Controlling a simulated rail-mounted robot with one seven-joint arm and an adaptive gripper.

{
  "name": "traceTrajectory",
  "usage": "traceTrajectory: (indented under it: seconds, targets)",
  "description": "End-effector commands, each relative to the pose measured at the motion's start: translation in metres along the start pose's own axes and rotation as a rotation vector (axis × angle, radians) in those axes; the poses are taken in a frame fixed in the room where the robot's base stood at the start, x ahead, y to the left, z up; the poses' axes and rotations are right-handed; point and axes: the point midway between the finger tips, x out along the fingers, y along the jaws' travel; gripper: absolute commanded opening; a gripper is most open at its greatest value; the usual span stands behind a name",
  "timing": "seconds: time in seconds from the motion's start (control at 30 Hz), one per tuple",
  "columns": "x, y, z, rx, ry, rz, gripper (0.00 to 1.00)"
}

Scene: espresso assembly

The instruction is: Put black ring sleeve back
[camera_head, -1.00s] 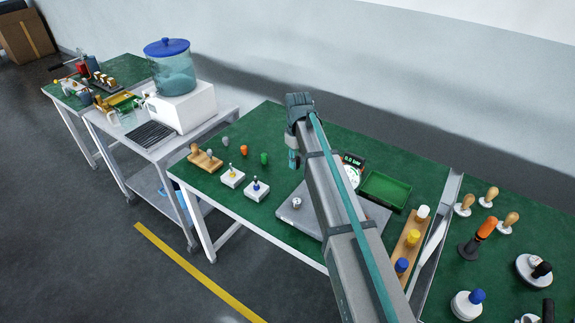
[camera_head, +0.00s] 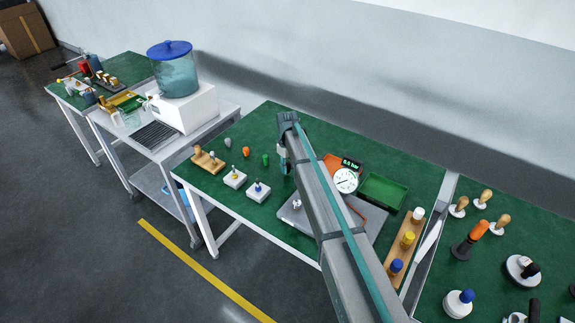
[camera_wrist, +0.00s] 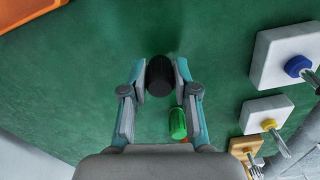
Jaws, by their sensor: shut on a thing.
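The black ring sleeve (camera_wrist: 160,76) is a dark ribbed cylinder between the fingertips of my gripper (camera_wrist: 160,82) in the wrist view. The fingers are shut on it, above the green table top. In the head view my gripper (camera_head: 282,160) is near the back middle of the table, just right of a small green piece (camera_head: 264,160). The sleeve cannot be made out there. The green piece also shows in the wrist view (camera_wrist: 178,122), below the sleeve and close to the right finger; whether the sleeve touches the table I cannot tell.
Two white blocks with blue-tipped (camera_head: 258,191) and yellow-tipped (camera_head: 234,177) tools stand at the front left. An orange piece (camera_head: 245,151) and a wooden holder (camera_head: 207,161) are further left. A gauge (camera_head: 345,180) and green tray (camera_head: 383,192) are right of my arm.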

Motion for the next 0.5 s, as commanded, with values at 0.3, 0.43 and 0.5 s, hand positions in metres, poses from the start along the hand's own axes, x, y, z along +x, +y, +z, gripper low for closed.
traceTrajectory:
  seconds: [0.3, 0.43, 0.5]
  targets:
    - [0.0077, 0.0002, 0.0001, 0.0, 0.001, 0.001, 0.0]
    - [0.0106, 0.0002, 0.0001, 0.0, 0.001, 0.0, 0.0]
    - [0.0111, 0.0002, 0.0001, 0.0, 0.001, 0.0, 0.32]
